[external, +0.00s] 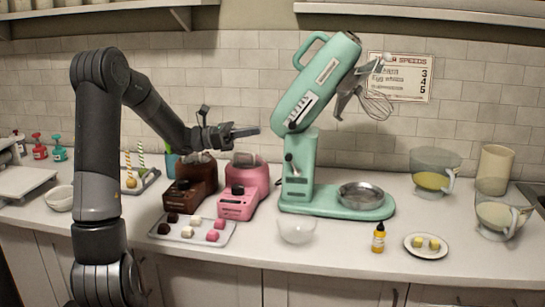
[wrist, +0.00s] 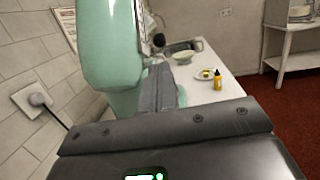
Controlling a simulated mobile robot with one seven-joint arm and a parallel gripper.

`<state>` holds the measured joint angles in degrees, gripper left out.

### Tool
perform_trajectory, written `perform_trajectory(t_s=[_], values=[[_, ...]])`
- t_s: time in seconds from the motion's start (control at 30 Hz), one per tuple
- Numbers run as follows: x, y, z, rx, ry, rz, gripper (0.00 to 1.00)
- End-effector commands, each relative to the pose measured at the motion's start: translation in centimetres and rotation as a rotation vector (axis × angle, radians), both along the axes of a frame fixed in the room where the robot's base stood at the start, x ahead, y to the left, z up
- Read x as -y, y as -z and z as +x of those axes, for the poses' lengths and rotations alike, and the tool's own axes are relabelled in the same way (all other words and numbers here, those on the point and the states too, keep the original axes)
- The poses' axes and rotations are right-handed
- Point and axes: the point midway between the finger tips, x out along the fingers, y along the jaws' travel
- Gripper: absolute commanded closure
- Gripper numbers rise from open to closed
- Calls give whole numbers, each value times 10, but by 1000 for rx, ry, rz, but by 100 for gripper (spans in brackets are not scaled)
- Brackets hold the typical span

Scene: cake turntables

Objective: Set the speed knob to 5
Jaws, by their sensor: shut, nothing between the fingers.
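The mint-green stand mixer (external: 318,85) stands on the counter with its head tilted up and a whisk (external: 375,103) hanging from it. A dark panel with light markings (external: 301,111) is on the side of the head. A small lever with a pale knob (external: 290,158) is on the column. I cannot read the speed setting. My gripper (external: 258,131) is shut and empty, left of the mixer at about the height of the head's lower end, apart from it in the external view. In the wrist view the fingers (wrist: 158,88) point toward the mixer's green body (wrist: 113,45).
A speeds chart (external: 400,77) hangs on the wall. A steel bowl (external: 361,196) sits on the mixer base. A pink machine (external: 240,190) and a brown one (external: 190,185) stand below my arm. A glass bowl (external: 297,230) and yellow bottle (external: 379,238) are in front.

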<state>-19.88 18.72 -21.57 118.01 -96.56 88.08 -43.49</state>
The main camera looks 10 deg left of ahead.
Motion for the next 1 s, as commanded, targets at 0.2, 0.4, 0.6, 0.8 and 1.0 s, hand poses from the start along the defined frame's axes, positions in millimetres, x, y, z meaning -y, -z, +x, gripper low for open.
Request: perform_trajectory(t_s=[0.2,0.4,0.6,0.8,1.0], values=[[44,-8,4,0,2,0,100],[68,-12,7,0,1,0,100],[75,-13,8,0,-1,0,100],[75,-13,8,0,-1,0,100],[83,-26,7,5,0,0,100]])
